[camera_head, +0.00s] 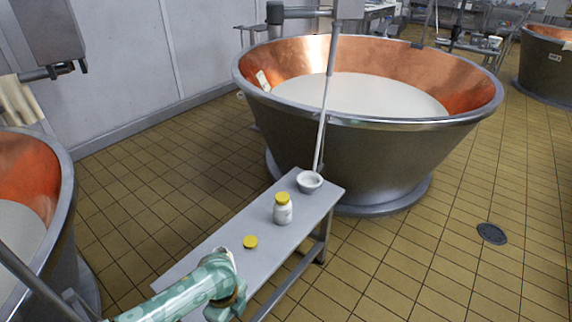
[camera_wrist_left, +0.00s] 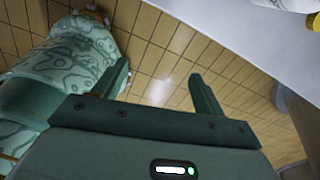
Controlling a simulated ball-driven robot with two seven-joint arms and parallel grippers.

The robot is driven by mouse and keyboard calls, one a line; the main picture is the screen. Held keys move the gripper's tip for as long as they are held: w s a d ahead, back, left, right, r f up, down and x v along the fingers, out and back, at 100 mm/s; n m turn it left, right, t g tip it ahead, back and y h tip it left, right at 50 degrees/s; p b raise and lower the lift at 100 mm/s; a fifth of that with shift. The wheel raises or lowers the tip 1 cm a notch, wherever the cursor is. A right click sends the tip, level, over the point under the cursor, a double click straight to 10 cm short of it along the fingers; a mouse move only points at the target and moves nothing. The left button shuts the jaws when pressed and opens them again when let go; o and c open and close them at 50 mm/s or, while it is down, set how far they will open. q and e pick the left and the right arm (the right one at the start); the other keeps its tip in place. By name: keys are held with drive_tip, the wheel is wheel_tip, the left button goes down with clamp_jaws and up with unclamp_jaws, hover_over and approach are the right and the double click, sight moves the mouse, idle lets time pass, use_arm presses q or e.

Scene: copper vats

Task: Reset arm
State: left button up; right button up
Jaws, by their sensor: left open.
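My left arm comes in from the bottom left in the head view and its wrist end is over or beside the near end of the bench; the fingers are hard to make out there. In the left wrist view my left gripper (camera_wrist_left: 160,75) shows two dark green fingers spread apart with nothing between them, and tiled floor beyond. My right gripper is not in view.
A narrow grey bench (camera_head: 215,252) carries a white jar with yellow lid (camera_head: 283,209), a loose yellow lid (camera_head: 250,242) and a white bowl (camera_head: 309,182). A large copper-lined vat (camera_head: 375,150) stands behind; another vat (camera_head: 65,200) is left. Floor at right is clear around a drain (camera_head: 492,233).

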use_arm(q)
drive_tip(key=s+a+f+n, duration=0.3)
drive_tip(key=s+f+n, duration=0.3)
drive_tip(key=s+f, duration=0.3)
drive_tip(key=s+a+f+n, duration=0.3)
drive_tip(key=s+f+n, duration=0.3)
drive_tip(key=s+f, duration=0.3)
drive_tip(key=s+a+f+n, duration=0.2)
drive_tip(key=s, duration=0.7)
drive_tip(key=s+a+f+n, duration=0.1)
drive_tip(key=s+f+n, duration=0.1)
drive_tip(key=s, duration=0.7)
drive_tip(key=s+a+f+n, duration=0.2)
drive_tip(key=s+n, duration=0.1)
drive_tip(key=s, duration=0.6)
drive_tip(key=shift+a+f+n, duration=0.3)
drive_tip(key=shift+a+f, duration=0.05)
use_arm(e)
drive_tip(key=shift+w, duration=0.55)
